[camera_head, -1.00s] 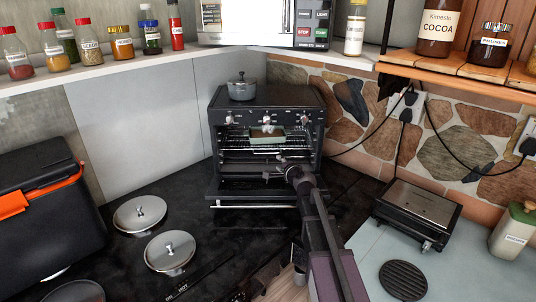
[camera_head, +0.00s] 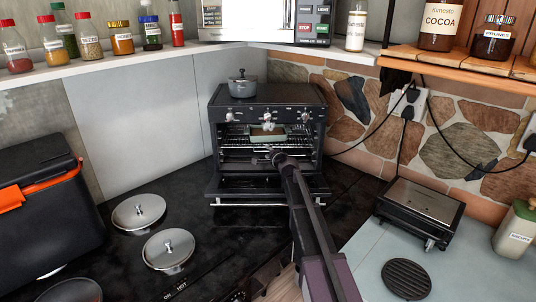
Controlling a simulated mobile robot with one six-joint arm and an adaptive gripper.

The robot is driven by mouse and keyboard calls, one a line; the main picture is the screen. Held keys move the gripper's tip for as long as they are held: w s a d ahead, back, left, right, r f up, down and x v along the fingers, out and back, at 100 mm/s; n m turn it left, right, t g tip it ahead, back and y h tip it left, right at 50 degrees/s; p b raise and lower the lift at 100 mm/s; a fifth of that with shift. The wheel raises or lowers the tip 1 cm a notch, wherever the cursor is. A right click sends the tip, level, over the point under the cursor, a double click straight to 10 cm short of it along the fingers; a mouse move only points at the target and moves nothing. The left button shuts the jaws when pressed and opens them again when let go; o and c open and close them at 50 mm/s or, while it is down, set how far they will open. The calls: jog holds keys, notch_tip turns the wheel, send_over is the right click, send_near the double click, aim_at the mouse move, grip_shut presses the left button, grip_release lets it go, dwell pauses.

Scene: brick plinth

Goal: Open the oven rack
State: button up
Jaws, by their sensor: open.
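The black oven (camera_head: 222,150) stands on the dark counter in the corner. Its door (camera_head: 238,190) is folded down in front, with a pale handle bar along its front edge. Inside, a wire rack (camera_head: 238,146) bears a small green dish (camera_head: 262,136) with something brown in it. My gripper (camera_head: 270,157) is small in the picture, at the oven's mouth in front of the rack. It is open. Whether its fingers touch the rack is too small to tell. My arm covers the right part of the lowered door.
A grey pot (camera_head: 242,87) sits on the oven's top. Two metal lids (camera_head: 138,211) lie on the counter at left, near a black-and-orange box (camera_head: 40,225). A black-and-steel grill (camera_head: 420,210) with cords stands at right. The shelf above holds jars and a microwave (camera_head: 265,20).

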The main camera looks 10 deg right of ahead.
jog(key=shift+x, duration=0.8)
grip_shut()
jog(key=shift+s, duration=0.1)
jog(key=s, duration=0.5)
jog(key=s+a, duration=0.1)
jog(key=s, duration=0.4)
jog(key=s+a, duration=0.1)
jog(key=s, duration=0.5)
jog(key=shift+a, duration=0.2)
grip_release()
